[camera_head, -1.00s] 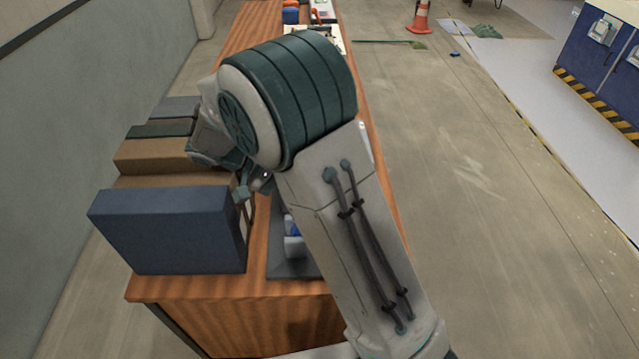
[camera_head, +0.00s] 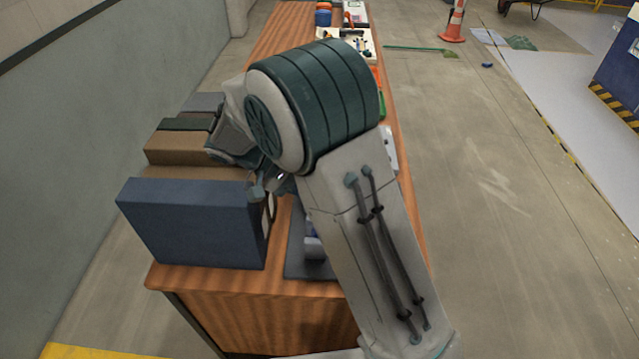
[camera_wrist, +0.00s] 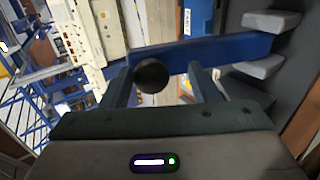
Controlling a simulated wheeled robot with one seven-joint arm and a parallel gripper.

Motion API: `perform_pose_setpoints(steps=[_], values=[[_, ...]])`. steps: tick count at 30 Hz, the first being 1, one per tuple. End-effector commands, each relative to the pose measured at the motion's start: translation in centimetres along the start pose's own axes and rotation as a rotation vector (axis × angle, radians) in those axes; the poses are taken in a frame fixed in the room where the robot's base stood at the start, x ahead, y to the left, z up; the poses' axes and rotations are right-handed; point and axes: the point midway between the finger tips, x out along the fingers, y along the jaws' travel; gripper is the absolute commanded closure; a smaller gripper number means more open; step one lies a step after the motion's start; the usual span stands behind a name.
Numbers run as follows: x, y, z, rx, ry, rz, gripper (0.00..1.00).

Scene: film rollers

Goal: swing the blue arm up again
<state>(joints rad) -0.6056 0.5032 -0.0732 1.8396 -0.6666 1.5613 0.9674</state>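In the wrist view a blue arm (camera_wrist: 240,48) runs across the picture, just beyond my fingertips. A round black knob (camera_wrist: 151,76) shows in front of it. My gripper (camera_wrist: 163,80) is open, with one finger left of the knob and one right of it. The knob is nearer the left finger, and I see a gap to the right finger. Only a small blue and grey part (camera_head: 313,238) shows beside my arm, on a dark base plate (camera_head: 300,265).
A dark blue box (camera_head: 190,222) stands at the bench's near left, with brown boxes (camera_head: 180,148) behind it. The wooden bench (camera_head: 250,320) carries small items at its far end. A traffic cone (camera_head: 455,22) stands on the floor, which is open to the right.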

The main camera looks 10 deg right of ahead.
Motion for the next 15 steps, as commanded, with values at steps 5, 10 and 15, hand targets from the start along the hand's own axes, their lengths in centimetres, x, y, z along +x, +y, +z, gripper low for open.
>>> perform_pose_setpoints(steps=[5,10,15], values=[[0.06,0.14,-0.05,0.003,-0.002,0.0,0.47],[-0.01,0.22,-0.07,0.004,-0.001,0.001,0.47],[-0.19,0.41,-0.08,0.005,0.001,0.001,0.47]])
